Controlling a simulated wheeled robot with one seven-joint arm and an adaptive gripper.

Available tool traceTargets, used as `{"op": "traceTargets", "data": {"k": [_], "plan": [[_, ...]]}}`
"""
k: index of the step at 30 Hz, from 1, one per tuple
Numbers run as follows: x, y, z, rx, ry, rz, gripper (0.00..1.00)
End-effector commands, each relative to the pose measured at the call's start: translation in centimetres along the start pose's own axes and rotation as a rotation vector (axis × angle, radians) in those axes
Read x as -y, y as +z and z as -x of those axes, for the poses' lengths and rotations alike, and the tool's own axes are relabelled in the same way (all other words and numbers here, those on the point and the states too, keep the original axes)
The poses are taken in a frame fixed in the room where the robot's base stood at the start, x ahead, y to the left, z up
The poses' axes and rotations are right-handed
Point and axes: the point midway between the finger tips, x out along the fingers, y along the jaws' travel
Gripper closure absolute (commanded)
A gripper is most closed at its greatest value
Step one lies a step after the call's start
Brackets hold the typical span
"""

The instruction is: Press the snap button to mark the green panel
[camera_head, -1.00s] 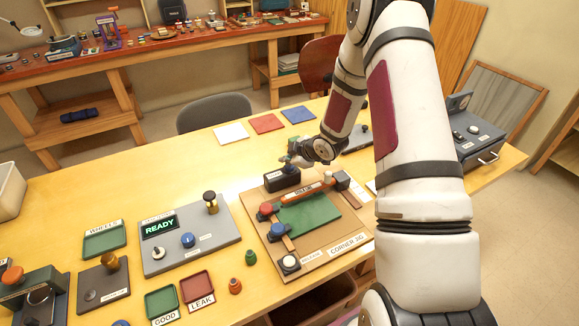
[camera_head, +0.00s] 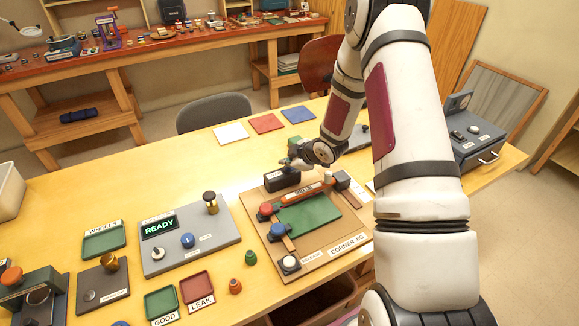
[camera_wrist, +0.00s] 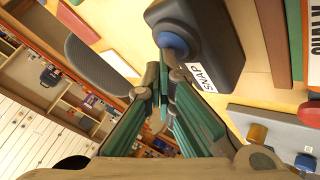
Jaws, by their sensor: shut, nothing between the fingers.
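The snap button is a blue cap (camera_wrist: 173,43) on a dark block with a SNAP label (camera_wrist: 203,77), seen close in the wrist view. In the head view the dark block (camera_head: 282,180) stands at the back left of the corner fixture, and the cap is hidden there. My gripper (camera_wrist: 164,62) is shut and empty, with its fingertips right by the blue cap; I cannot tell whether they touch it. In the head view my gripper (camera_head: 290,164) is just above the block. The green panel (camera_head: 308,214) lies flat on the fixture board, in front of the block.
An orange bar (camera_head: 308,192) runs along the panel's far edge. A red knob (camera_head: 266,209), a blue knob (camera_head: 277,230) and a white button (camera_head: 289,263) are on the fixture's left side. A grey READY console (camera_head: 190,240) stands to the left.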

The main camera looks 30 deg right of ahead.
Motion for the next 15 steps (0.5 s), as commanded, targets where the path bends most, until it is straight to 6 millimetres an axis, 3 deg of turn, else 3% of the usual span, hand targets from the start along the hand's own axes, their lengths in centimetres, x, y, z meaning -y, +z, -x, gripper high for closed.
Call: {"op": "traceTargets", "data": {"k": [15], "plan": [[-0.62, -0.62, 0.98, 0.0, 0.001, 0.0, 1.0]]}}
